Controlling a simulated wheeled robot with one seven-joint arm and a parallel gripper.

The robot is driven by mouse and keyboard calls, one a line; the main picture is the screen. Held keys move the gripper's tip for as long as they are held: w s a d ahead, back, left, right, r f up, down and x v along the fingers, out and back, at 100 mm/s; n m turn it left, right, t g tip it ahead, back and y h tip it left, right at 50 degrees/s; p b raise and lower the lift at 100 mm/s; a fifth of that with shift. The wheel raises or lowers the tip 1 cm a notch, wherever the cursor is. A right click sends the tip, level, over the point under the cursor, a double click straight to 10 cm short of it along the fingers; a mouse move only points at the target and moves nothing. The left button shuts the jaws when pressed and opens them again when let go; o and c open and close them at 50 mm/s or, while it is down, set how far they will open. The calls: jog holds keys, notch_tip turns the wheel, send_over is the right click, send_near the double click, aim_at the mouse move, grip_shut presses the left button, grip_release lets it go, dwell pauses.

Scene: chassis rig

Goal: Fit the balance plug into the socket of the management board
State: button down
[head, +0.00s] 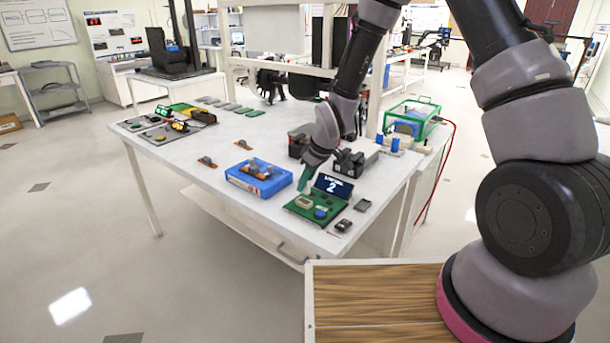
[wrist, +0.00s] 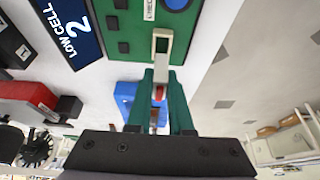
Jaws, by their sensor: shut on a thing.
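The green board (head: 300,210) lies near the table's front right corner, with a dark display (head: 332,186) reading "LOW CELL 2" at its back edge. The board also shows in the wrist view (wrist: 125,42). My gripper (wrist: 161,72) is over the board's edge, its green fingers close together, pointing down in the head view (head: 304,190). Between them is a small part with red on it, seemingly the balance plug (wrist: 159,92), mostly hidden. A pale, frame-like piece (wrist: 162,34) shows just past the fingertips; I cannot tell whether it is the socket or touches the plug.
A blue box (head: 258,180) with orange items stands left of the board. Small dark devices (head: 343,226) lie to its right. Black battery-like blocks (head: 352,163) stand behind it. A green-framed bin (head: 410,115) is at the back right. The table's front left is bare.

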aim_at(305, 193)
jog(key=shift+f, duration=0.95)
jog(key=shift+f, duration=0.9)
dwell(0.9)
jog(key=shift+r, duration=0.1)
jog(key=shift+r, duration=0.55)
jog(key=shift+f, duration=0.65)
dwell(1.2)
jog(key=c, duration=0.7)
grip_release()
jog(key=shift+c, duration=0.2)
jog(key=v, duration=1)
jog(key=shift+r, duration=0.4)
